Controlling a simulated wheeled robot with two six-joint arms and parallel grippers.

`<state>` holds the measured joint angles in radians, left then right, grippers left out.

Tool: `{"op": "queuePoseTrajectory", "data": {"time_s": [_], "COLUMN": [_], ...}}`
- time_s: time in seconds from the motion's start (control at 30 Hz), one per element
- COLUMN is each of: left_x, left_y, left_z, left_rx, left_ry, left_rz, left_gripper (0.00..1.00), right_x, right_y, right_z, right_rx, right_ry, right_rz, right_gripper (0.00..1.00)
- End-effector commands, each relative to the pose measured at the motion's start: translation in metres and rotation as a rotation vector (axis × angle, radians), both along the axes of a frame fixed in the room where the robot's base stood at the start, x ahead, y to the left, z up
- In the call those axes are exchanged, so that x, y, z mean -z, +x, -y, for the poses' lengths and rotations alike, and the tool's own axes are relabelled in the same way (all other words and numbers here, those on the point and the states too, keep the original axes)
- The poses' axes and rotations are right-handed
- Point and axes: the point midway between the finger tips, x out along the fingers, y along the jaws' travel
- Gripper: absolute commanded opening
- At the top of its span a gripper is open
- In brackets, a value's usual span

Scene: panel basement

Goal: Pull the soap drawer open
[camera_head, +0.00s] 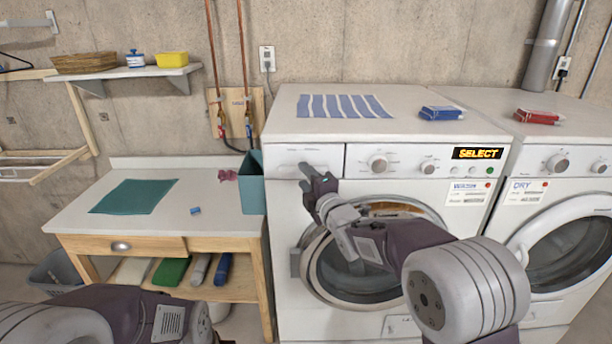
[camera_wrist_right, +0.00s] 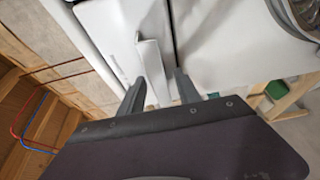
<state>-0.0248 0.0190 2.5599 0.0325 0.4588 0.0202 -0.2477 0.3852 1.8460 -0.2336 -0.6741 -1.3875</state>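The soap drawer (camera_head: 295,157) is the white front at the upper left of the washing machine (camera_head: 410,158). It looks closed, flush with the machine's face. My right gripper (camera_head: 308,176) is at the drawer's lower right, in front of it. In the right wrist view the white drawer handle (camera_wrist_right: 150,62) reaches down between the two fingers of the right gripper (camera_wrist_right: 160,88). The fingers are apart, one on each side of the handle; whether either touches it I cannot tell. My left arm is at the lower left of the head view; its fingers are not clearly visible.
A dryer (camera_head: 570,150) stands right of the washer. A blue box (camera_head: 442,113) and a striped cloth (camera_head: 342,106) lie on the washer top. A wooden table (camera_head: 90,215) with a teal bin (camera_head: 252,185) stands close on the left.

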Motion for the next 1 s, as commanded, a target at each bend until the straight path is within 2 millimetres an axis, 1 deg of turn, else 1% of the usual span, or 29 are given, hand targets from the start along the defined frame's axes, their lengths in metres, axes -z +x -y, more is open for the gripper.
{"op": "queuePoseTrajectory", "data": {"time_s": [0.13, 0.17, 0.2, 0.27, 0.3, 1.0], "left_x": [0.0005, 0.0005, 0.0005, 0.0005, 0.0005, 0.0008], "left_y": [0.0000, 0.0000, 0.0000, 0.0000, 0.0000, 0.0000], "left_z": [0.0000, 0.0000, 0.0000, 0.0000, 0.0000, 0.0000], "left_rx": [0.000, 0.000, 0.000, 0.000, 0.000, 0.000], "left_ry": [0.000, 0.000, 0.000, 0.000, 0.000, 0.000], "left_rz": [0.000, 0.000, 0.000, 0.000, 0.000, 0.000], "left_gripper": [0.36, 0.36, 0.36, 0.36, 0.36, 0.36], "right_x": [0.0004, 0.0004, 0.0004, 0.0005, 0.0007, 0.0040], "right_y": [-0.0002, -0.0002, -0.0002, -0.0003, -0.0003, -0.0006], "right_z": [0.0000, 0.0000, 0.0000, 0.0000, 0.0000, 0.0001], "right_rx": [0.000, 0.000, 0.000, 0.000, 0.000, 0.000], "right_ry": [0.000, 0.000, 0.000, 0.000, 0.001, 0.000], "right_rz": [0.000, 0.000, 0.000, -0.001, -0.001, -0.009], "right_gripper": [0.40, 0.34, 0.23, 0.07, 0.00, 0.00]}}
